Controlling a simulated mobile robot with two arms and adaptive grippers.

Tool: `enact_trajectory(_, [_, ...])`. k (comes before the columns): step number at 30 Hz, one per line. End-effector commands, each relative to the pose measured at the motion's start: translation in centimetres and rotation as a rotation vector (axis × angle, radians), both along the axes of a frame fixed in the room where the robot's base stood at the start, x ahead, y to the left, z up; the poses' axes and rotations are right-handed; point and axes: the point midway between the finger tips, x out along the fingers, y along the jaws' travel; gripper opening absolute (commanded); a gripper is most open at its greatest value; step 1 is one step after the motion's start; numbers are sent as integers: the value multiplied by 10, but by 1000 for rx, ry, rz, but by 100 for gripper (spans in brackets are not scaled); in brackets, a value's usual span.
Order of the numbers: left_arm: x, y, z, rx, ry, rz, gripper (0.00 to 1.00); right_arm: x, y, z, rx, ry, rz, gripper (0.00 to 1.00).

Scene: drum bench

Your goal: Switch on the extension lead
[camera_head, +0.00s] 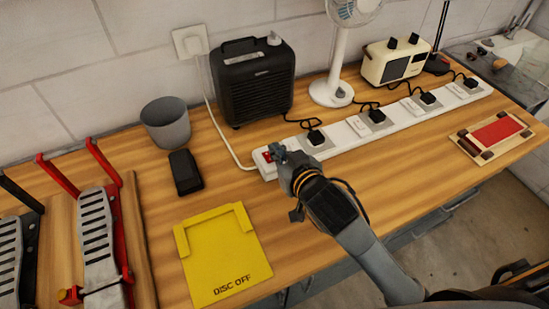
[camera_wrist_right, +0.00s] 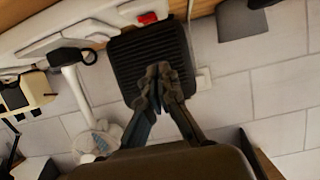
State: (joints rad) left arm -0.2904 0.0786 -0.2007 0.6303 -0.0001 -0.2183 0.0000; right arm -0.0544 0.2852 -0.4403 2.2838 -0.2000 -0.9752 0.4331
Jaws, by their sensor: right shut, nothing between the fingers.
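The white extension lead (camera_head: 345,138) lies along the back of the wooden bench with several black plugs in its sockets. Its red switch (camera_head: 267,156) is at the left end, beside where the white cord enters. The switch also shows in the wrist view (camera_wrist_right: 147,18), near the top. My right gripper (camera_head: 278,152) is shut and empty, with its fingertips at or just above that left end. In the wrist view my right fingertips (camera_wrist_right: 157,78) are together, apart from the switch in the picture. I cannot tell whether they touch it. My left gripper is not in view.
A black heater (camera_head: 258,85), a white fan (camera_head: 333,88) and a cream radio (camera_head: 392,64) stand behind the lead. A grey cup (camera_head: 166,122), black box (camera_head: 185,171), yellow plate (camera_head: 222,255) and pedals (camera_head: 97,240) are left. The front middle of the bench is bare.

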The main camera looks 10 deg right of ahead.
Motion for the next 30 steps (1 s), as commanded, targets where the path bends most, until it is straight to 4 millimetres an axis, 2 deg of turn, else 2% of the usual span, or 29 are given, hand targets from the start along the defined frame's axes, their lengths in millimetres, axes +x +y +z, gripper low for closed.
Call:
enact_trajectory(4, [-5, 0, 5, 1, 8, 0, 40, 25, 5, -9, 0, 1, 0, 0])
enact_trajectory(6, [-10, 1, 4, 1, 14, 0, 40, 19, 4, -26, -2, 6, 0, 0])
enact_trajectory(12, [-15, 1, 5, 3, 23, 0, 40, 17, 4, -44, 1, 1, 0, 0])
enact_trajectory(30, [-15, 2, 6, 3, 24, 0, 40, 15, 3, -56, 1, -1, 0, 0])
